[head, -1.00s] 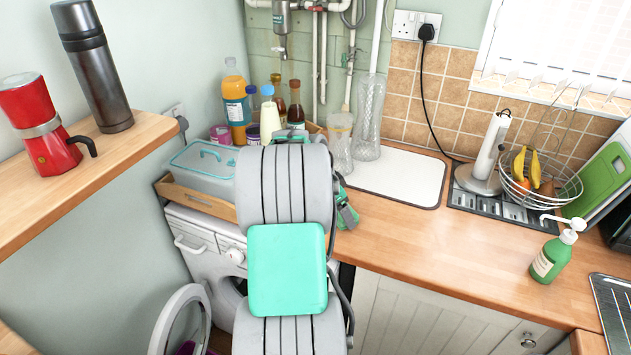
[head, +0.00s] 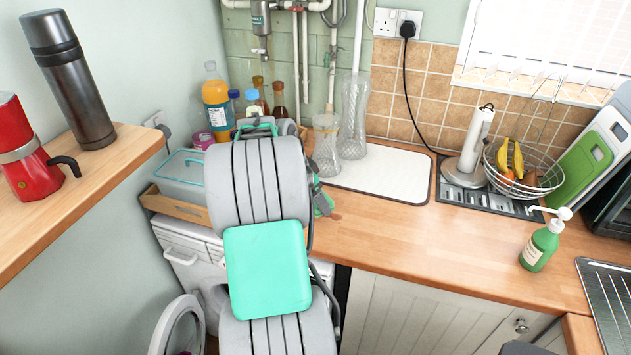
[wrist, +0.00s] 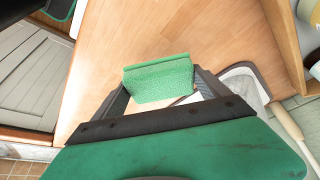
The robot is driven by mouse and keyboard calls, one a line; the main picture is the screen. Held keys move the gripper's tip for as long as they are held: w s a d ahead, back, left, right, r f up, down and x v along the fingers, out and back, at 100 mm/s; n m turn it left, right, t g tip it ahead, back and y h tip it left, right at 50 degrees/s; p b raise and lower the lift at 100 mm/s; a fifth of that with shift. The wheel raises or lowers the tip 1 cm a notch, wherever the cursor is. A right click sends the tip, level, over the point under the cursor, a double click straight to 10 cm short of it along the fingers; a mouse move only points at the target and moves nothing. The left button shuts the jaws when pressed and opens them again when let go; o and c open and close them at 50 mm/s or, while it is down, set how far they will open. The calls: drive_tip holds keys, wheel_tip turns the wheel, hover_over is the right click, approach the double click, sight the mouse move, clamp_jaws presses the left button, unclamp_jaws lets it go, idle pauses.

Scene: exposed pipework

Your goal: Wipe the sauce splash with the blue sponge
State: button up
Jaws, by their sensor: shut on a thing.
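In the wrist view, my gripper (wrist: 160,84) is shut on a green, rough-textured sponge (wrist: 158,80). The task calls the sponge blue, but it looks green here. The sponge is over the wooden worktop (wrist: 215,35); I cannot tell whether it touches the wood.
A white board (head: 385,178) lies at the back, with glass vases (head: 353,125) at its left. A wire fruit bowl (head: 530,180), paper towel holder (head: 470,150) and green pump bottle (head: 541,245) stand at right. Bottles (head: 216,105) crowd the left. Front middle worktop is clear.

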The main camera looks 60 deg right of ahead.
drive_tip(key=shift+s+r+p, duration=0.1)
drive_tip(key=shift+r+p, duration=0.95)
drive_tip(key=shift+r, duration=0.95)
